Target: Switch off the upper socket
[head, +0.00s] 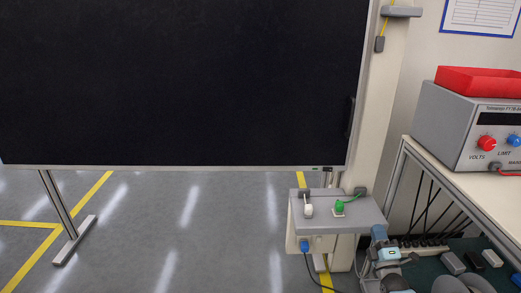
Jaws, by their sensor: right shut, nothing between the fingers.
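I cannot tell which of these is the upper socket, or any switch position. My right gripper (379,234) is shut and empty, just right of the box's front edge; any contact is unclear. My left gripper is out of view.
A large black panel (180,80) on metal feet fills the upper left. A bench (455,180) at the right holds a power supply (470,125) and a red bin (478,82). Cables and small blocks lie below it. The floor left of the box is clear.

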